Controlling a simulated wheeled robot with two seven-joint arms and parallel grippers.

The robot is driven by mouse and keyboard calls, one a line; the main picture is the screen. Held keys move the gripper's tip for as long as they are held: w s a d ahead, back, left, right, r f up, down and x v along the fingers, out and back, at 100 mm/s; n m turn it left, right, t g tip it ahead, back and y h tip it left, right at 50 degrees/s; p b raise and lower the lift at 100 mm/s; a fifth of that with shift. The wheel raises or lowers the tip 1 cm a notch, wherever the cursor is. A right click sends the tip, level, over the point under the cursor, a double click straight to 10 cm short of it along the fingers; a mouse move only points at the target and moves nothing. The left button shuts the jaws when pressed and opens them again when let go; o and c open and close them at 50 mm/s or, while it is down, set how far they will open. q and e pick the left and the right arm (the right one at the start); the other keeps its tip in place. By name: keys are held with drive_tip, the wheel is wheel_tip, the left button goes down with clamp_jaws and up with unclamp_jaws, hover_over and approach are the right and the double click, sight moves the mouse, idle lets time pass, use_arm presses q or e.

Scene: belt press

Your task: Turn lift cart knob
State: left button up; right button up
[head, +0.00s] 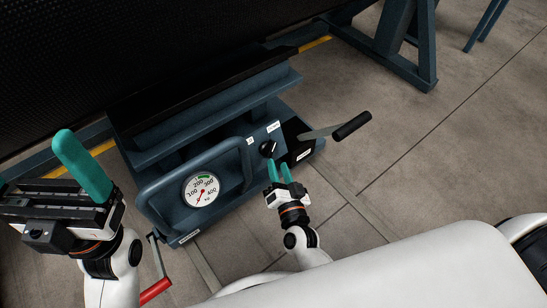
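The lift cart (222,156) is a blue-grey frame with a sloped front panel. Its small black knob (267,148) sits on the panel between two small white labels. My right gripper (278,167) has its two teal fingers apart with nothing between them. Its fingertips are just below the knob in the picture, close to it; whether they touch the panel I cannot tell. My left gripper (32,160) is at the left edge, wide open and empty, away from the knob. Its far finger is partly cut off by the frame.
A round gauge (201,190) is on the cart's panel, left of the knob. A crank with a black handle (352,126) sticks out to the right, and a red handle (155,291) is low on the left. A dark belt (130,55) lies behind.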

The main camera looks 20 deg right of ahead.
sight(273, 150)
drive_tip(key=w+b, duration=0.1)
drive_tip(key=w, duration=0.4)
drive_tip(key=shift+d, duration=0.15)
clamp_jaws()
